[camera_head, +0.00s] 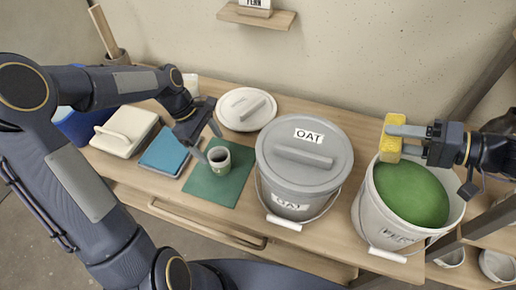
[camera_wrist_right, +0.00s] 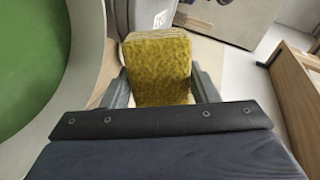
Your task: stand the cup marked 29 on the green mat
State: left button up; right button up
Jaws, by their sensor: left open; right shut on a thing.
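A grey-green cup (camera_head: 219,160) stands upright on the green mat (camera_head: 232,186), near the mat's upper middle. Its mark is too small to read. My left gripper (camera_head: 207,142) is open at the cup's upper left, its fingertips close to the rim; I cannot tell whether they touch it. My right gripper (camera_head: 408,140) is shut on a yellow sponge (camera_head: 390,138), held over the rim of the open bucket of green glaze (camera_head: 371,215). The sponge also shows between the fingers in the right wrist view (camera_wrist_right: 158,70).
A lidded grey bucket marked OAT (camera_head: 290,190) stands right of the mat. Blue tiles or cloths (camera_head: 164,152), a cream lidded box (camera_head: 124,132) and a loose round lid (camera_head: 245,108) lie around it. The wooden table (camera_head: 170,195) has bare room in front of the mat.

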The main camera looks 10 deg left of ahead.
pick_arm(q)
jog(key=s+r+m+t+y, duration=0.1)
jog(key=s+r+m+t, duration=0.2)
jog(key=s+r+m, duration=0.5)
jog(key=s+d+r+m+t, duration=0.1)
jog(key=s+m, duration=0.2)
jog(key=s, duration=0.3)
jog(key=s+d+r+m+t, duration=0.1)
jog(key=s+d+m+t, duration=0.1)
jog(key=s, duration=0.4)
jog(key=shift+r+m, duration=0.35)
jog(key=shift+m, duration=0.55)
